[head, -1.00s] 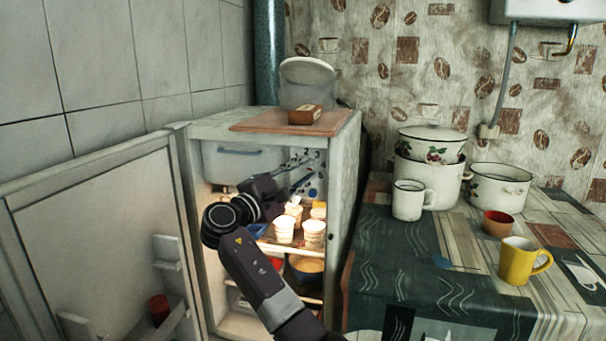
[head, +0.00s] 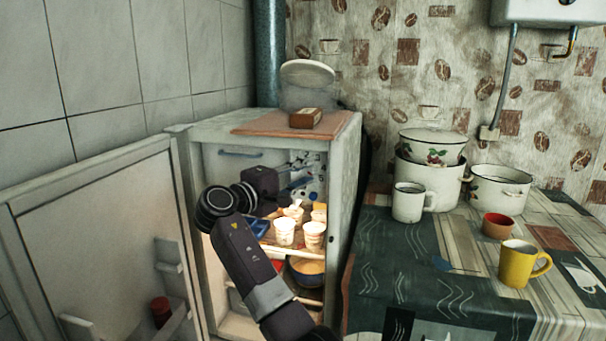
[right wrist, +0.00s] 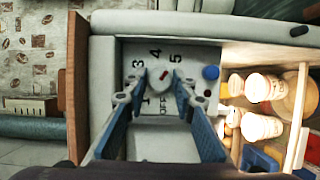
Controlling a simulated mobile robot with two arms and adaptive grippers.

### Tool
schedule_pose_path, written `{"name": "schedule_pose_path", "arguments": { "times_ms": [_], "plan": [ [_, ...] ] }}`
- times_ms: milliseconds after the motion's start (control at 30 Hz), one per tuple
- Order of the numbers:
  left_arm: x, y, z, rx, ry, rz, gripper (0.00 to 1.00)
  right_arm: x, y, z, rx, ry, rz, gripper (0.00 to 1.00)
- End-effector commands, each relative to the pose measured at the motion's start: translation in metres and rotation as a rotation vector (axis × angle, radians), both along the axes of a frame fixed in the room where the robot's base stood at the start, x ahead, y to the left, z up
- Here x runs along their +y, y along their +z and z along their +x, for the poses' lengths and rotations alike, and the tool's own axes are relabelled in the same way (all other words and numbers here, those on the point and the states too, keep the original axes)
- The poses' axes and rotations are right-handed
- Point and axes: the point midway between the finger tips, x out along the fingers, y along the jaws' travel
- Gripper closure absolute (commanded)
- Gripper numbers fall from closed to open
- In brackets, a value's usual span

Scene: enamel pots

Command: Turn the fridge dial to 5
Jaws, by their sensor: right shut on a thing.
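The fridge dial (right wrist: 158,91) is a pale round knob with a red mark, on a grey panel printed with numbers and OFF. In the right wrist view its red mark points up and slightly right, between 4 and 5. My right gripper (right wrist: 160,98) has its two blue-padded fingers on either side of the dial, shut on it. In the head view my right gripper (head: 306,174) reaches into the upper part of the open fridge (head: 345,190), and the dial is too small to read there. My left gripper is out of view.
White cups (head: 284,231) stand on the shelf below the gripper. A blue button (right wrist: 211,72) sits beside the dial. The fridge door (head: 95,240) stands open at left. The table (head: 390,260) at right holds pots and mugs.

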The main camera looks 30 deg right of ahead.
Motion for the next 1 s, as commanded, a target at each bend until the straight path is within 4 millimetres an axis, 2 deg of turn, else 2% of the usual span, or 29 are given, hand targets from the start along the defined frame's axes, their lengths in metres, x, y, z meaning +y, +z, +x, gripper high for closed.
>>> {"name": "schedule_pose_path", "arguments": {
  "times_ms": [167, 200, 367, 733, 867, 1000],
  "plan": [
    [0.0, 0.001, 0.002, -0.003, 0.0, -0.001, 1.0, 0.0, -0.002, 0.0, 0.002, -0.002, 0.004, 1.0],
    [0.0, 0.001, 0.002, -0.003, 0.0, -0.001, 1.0, 0.0, -0.002, 0.0, 0.002, -0.002, 0.004, 0.75],
    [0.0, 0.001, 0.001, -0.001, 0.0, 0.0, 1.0, 0.0, -0.002, 0.0, 0.002, -0.002, 0.003, 0.58],
    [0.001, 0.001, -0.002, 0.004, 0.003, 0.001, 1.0, 0.006, 0.0, -0.002, 0.001, 0.0, 0.0, 0.58],
    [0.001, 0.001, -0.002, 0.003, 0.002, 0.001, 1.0, 0.025, -0.001, -0.007, 0.001, 0.002, 0.001, 0.58],
    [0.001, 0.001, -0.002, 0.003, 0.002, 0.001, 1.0, 0.054, -0.001, -0.017, 0.002, 0.002, 0.002, 0.58]
  ]
}}
